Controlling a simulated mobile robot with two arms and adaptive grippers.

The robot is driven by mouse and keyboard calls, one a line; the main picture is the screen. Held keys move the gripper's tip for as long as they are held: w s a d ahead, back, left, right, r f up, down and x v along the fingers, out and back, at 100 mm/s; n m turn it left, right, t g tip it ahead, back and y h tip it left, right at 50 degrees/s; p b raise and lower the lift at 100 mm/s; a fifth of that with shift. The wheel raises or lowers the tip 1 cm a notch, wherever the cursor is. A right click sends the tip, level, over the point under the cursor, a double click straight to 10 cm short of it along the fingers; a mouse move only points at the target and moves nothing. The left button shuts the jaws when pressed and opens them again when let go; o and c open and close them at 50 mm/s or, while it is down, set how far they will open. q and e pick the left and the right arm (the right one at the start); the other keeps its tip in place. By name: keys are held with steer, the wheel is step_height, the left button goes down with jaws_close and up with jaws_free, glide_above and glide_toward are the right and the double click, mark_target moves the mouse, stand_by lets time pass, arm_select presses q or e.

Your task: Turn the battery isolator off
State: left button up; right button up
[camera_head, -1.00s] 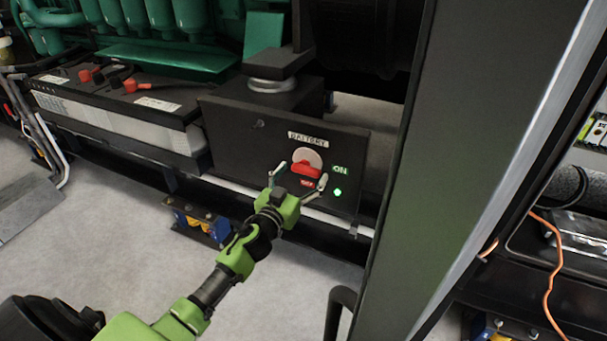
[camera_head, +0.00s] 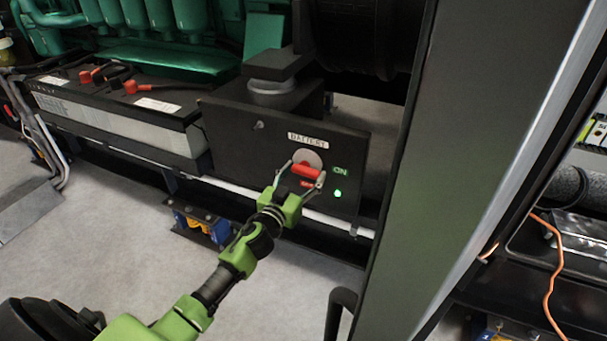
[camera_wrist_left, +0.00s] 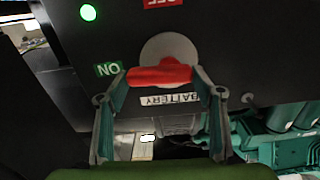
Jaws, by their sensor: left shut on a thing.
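The red battery isolator handle (camera_head: 306,171) sits on a pale round plate (camera_head: 308,156) on the dark panel (camera_head: 240,140), below the BATTERY label. It lies roughly crosswise, with one end towards the green ON label (camera_head: 340,170); the red OFF label (camera_head: 306,183) is below it, partly covered. A green light (camera_head: 338,193) is lit. My left gripper (camera_head: 305,172) is shut on the handle, one finger at each end. The left wrist view, upside down, shows the handle (camera_wrist_left: 160,75) between the fingers, beside the ON label (camera_wrist_left: 107,69). My right gripper is out of view.
A battery (camera_head: 120,105) with red terminal caps stands left of the panel. A wide dark post (camera_head: 440,170) rises close on the right. A blue and yellow mount (camera_head: 200,225) sits low under the frame rail. The grey floor at the left is open.

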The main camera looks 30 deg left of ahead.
arm_select(q)
steer(key=m, duration=0.2)
steer(key=shift+f+m, duration=0.2)
steer(key=shift+m, duration=0.2)
steer(key=m, duration=0.2)
steer(key=shift+f+m, duration=0.2)
steer(key=shift+m, duration=0.2)
steer(key=m, duration=0.4)
steer(key=f+m, duration=0.1)
steer(key=m, duration=0.3)
steer(key=m+b, duration=0.1)
steer(key=m, duration=0.2)
steer(key=shift+a+f+m, duration=0.15)
steer(key=shift+a+m, duration=0.25)
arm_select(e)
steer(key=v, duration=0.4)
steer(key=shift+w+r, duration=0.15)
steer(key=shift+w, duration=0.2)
arm_select(q)
steer(key=shift+o, duration=0.2)
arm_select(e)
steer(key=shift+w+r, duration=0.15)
arm_select(q)
steer(key=o, duration=1.1)
